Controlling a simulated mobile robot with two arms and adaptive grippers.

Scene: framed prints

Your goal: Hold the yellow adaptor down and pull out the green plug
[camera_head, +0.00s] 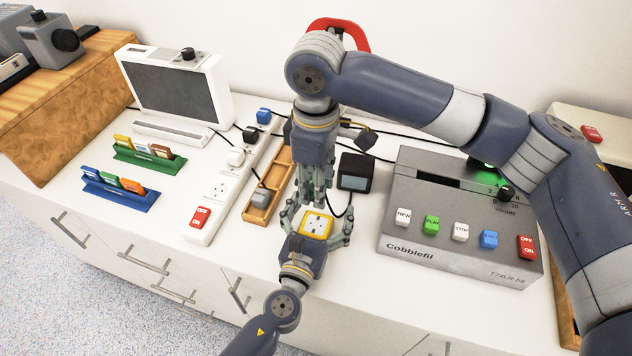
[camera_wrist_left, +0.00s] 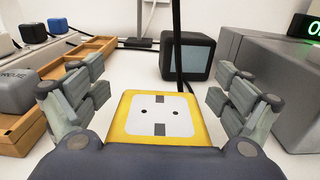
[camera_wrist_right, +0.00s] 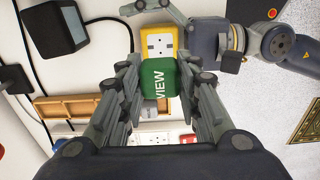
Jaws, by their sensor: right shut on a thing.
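The yellow adaptor (camera_head: 316,226) has a white socket face with empty holes, which also shows in the left wrist view (camera_wrist_left: 143,122). My left gripper (camera_head: 318,218) is open around the adaptor, with a finger on each side and small gaps between. My right gripper (camera_head: 316,196) reaches down from above, just behind the adaptor. In the right wrist view its fingers are shut on the green plug (camera_wrist_right: 158,78), marked VIEW. The plug overlaps the adaptor's edge (camera_wrist_right: 158,44) there; I cannot tell whether they touch. The plug is hidden in the head view.
A small black-framed screen (camera_head: 355,172) stands behind right of the adaptor, with a cable running near. A wooden tray (camera_head: 281,172) and white power strip (camera_head: 222,195) lie to the left. A grey Cobblefil machine (camera_head: 458,215) stands right. The counter's front edge is close.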

